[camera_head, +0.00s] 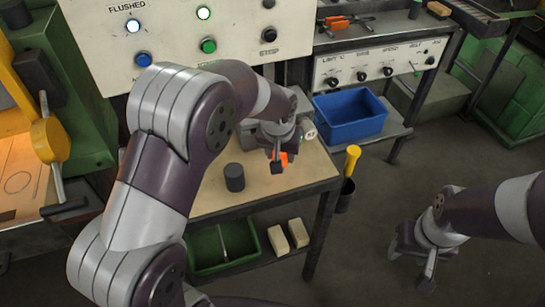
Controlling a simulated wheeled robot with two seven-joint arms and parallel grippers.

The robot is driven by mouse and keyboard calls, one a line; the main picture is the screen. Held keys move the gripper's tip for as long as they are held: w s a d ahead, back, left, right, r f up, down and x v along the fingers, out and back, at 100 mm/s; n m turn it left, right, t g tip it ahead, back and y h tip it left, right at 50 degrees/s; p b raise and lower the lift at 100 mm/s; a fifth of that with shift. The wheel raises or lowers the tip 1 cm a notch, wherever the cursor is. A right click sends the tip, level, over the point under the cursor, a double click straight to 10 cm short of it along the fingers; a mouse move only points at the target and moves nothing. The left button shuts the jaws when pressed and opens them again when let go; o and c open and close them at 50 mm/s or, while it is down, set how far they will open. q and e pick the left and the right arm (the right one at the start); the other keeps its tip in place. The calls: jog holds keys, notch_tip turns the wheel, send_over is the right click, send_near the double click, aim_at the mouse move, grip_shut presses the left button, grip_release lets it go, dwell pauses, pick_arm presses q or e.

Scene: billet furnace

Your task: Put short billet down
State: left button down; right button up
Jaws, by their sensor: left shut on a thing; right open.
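My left gripper (278,160) is over the back right part of the tan-topped table (210,203). It is shut on a glowing orange piece, the short billet (284,157), which is mostly hidden by the fingers. I cannot tell whether the billet touches the tabletop. A dark upright cylinder (234,177) stands on the table to the left of the gripper, apart from it. My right gripper (412,266) is open and empty, above the floor at the right.
A control panel (180,40) with lamps and buttons stands behind the table. A blue bin (350,116) is at the back right. A yellow-handled tool (352,160) stands in a holder beside the table. A green tray (222,246) and pale blocks (278,240) lie on the lower shelf.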

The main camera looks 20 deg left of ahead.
pick_arm(q)
jog(key=w+f, duration=0.1)
jog(key=w+a, duration=0.1)
jog(key=shift+w+a+f, duration=0.1)
jog(key=shift+w+f, duration=0.25)
jog(key=shift+s+x, duration=0.25)
jog(key=shift+x, duration=0.75)
jog(key=shift+s+x, duration=0.2)
jog(key=shift+x, duration=0.8)
jog(key=shift+f, duration=0.2)
jog(key=c, duration=0.6)
grip_release()
jog(key=shift+s+f, duration=0.1)
jog(key=shift+o, duration=0.2)
jog(key=v, duration=1.1)
jog(key=shift+s+r, duration=0.1)
jog(key=shift+r, duration=0.3)
jog(key=s+a+f+g, duration=0.1)
jog(key=s+a+f, duration=0.1)
jog(key=s, duration=0.7)
jog(key=s+a+f, duration=0.2)
jog(key=s, duration=0.7)
jog(key=shift+a+f+g, duration=0.35)
jog(key=shift+g, duration=0.05)
